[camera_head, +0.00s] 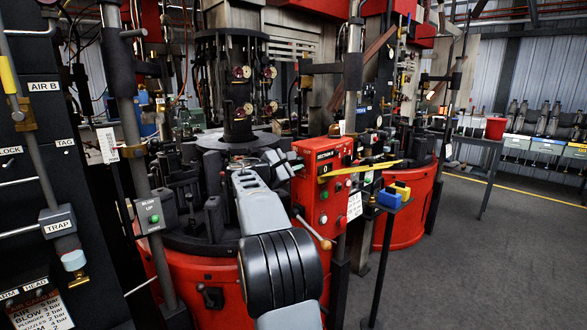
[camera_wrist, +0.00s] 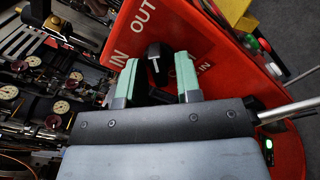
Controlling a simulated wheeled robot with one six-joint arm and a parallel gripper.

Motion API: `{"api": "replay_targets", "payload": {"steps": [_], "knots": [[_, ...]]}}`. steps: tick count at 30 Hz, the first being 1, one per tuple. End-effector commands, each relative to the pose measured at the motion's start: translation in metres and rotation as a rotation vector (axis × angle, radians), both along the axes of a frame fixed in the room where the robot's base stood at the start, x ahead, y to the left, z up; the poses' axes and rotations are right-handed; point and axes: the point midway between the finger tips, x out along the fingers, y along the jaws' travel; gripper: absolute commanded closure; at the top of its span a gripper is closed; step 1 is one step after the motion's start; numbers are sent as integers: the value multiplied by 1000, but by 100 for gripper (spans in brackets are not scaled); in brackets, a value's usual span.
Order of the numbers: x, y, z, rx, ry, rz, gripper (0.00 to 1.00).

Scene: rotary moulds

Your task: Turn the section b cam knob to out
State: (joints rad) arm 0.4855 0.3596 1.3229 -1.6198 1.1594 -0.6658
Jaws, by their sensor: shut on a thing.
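The red section B panel (camera_head: 309,207) stands right of my arm in the head view. It fills much of the wrist view (camera_wrist: 225,75), with large OUT and IN labels at upper left. A black cam knob (camera_wrist: 154,58) stands out of the panel between the green-padded fingers of my gripper (camera_wrist: 157,78). My gripper is shut on this knob. A second, smaller label ending in IN is partly covered by the right finger. In the head view my gripper (camera_head: 283,164) is at the panel's left edge, and the knob cannot be made out there.
A yellow bar (camera_head: 360,168) sticks out to the right of the panel. Blue and yellow blocks (camera_head: 389,199) sit on a small stand beside it. The black mould machinery (camera_head: 205,220) stands close left of my arm. Open grey floor (camera_head: 480,270) lies at the right.

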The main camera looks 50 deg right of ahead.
Motion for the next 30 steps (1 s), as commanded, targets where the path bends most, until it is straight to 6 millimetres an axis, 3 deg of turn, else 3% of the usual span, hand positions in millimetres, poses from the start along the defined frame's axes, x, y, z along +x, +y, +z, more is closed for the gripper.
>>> {"api": "replay_targets", "payload": {"steps": [16,17,18,26,30], "knots": [[0,0,-1,1,-18,-1,92],[0,0,-1,1,-18,-1,65],[0,0,-1,1,-18,-1,62],[0,1,0,-1,-18,-1,62],[2,13,-1,-1,-17,2,62]]}}
